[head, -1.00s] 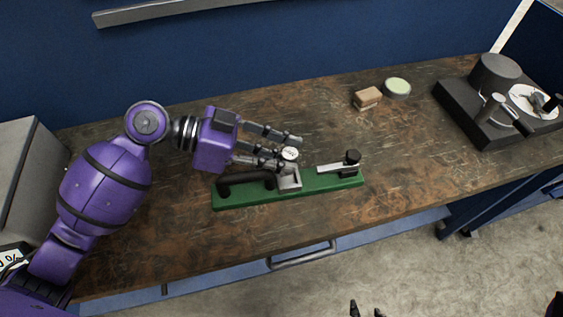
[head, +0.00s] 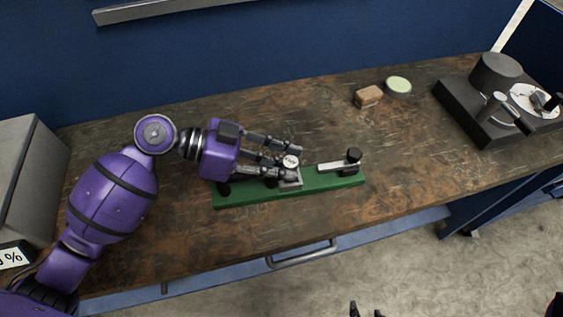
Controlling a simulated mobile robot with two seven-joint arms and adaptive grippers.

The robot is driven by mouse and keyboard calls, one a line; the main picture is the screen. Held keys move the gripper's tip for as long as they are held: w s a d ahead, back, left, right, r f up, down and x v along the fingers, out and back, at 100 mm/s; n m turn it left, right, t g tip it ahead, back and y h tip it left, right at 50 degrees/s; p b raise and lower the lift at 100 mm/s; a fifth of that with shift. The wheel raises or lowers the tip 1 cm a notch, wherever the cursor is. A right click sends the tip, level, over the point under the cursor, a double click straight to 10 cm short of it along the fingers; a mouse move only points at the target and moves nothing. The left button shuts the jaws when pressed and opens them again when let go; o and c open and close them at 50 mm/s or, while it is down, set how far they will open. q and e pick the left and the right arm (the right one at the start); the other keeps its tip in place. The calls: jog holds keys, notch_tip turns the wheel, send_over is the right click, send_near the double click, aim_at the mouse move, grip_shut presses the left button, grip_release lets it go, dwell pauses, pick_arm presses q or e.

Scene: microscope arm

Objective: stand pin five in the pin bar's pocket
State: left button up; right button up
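The pin bar (head: 322,183) is a green strip lying on the bench, with a grey pocket block (head: 291,184) near its middle. Pin five shows as a small round white marked top (head: 290,161) at the pocket's back edge. My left gripper (head: 295,163) comes in from the left, its fingers closed around the pin just under the white top. The pin's lower part is hidden by the fingers, so I cannot tell whether it is in the pocket. My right gripper (head: 366,311) shows only dark fingertips, apart, at the bottom edge, away from the bar.
A metal lever with a black knob (head: 353,155) sits on the bar's right part. A brown block (head: 368,96) and a round green-topped tin (head: 398,86) stand at the back. A black device (head: 479,105) is at the right. The bench right of the bar is clear.

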pick_arm(q)
jog(key=o, duration=0.4)
jog(key=shift+s+a+f, duration=0.1)
jog(key=shift+s+f, duration=0.1)
jog(key=shift+f, duration=0.55)
jog(key=shift+o, duration=0.2)
pick_arm(e)
jog(key=shift+w+d, duration=0.1)
jog(key=shift+w, duration=0.15)
pick_arm(q)
jog(key=shift+f, duration=0.1)
pick_arm(e)
jog(key=shift+r, duration=0.1)
pick_arm(q)
jog(key=shift+r, duration=0.45)
jog(key=r+v, duration=0.1)
jog(key=v, duration=1.1)
jog(key=shift+w+r+b, duration=0.15)
jog(key=shift+w+b, duration=0.05)
jog(key=shift+b, duration=0.2)
pick_arm(e)
jog(key=shift+s+f, duration=0.1)
jog(key=shift+f, duration=0.4)
